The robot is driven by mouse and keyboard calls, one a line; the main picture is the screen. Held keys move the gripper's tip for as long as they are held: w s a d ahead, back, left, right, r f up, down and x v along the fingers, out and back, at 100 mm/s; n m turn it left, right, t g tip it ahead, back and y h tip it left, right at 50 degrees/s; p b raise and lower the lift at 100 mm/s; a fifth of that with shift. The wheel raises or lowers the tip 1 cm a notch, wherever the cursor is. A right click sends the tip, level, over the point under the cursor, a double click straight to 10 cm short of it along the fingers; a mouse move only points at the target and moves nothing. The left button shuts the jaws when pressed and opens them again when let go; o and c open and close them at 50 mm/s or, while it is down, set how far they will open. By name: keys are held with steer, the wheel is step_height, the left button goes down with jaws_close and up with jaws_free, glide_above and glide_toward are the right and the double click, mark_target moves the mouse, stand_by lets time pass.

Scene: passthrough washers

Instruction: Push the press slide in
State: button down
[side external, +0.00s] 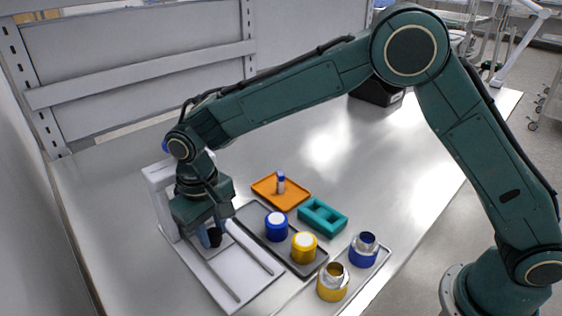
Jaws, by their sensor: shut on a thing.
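The press (158,190) stands at the left of the table, with a pale upright frame and a white base plate (238,289). Two long rails run forward over the plate. My gripper (213,238) points down between the rails, close to the upright frame. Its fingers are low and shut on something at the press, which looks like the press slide. The slide is mostly hidden behind the fingers and the wrist, so its exact position along the rails cannot be told. Some dark blue shows beside the fingers.
Right of the press, a dark tray (311,267) holds a blue cylinder (276,227) and a yellow one (303,248). Nearby are an orange tray (296,200) with a small vial, a teal block (335,219), and a pale tray (360,283) with two metal-topped cups.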

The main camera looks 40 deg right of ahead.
steer(key=shift+w, duration=0.3)
steer(key=c, duration=1.1)
jaws_free()
steer(key=shift+s, duration=0.1)
steer(key=shift+r, duration=0.1)
steer(key=r, duration=1.3)
steer(key=shift+a+r, duration=0.25)
steer(key=shift+r, duration=0.05)
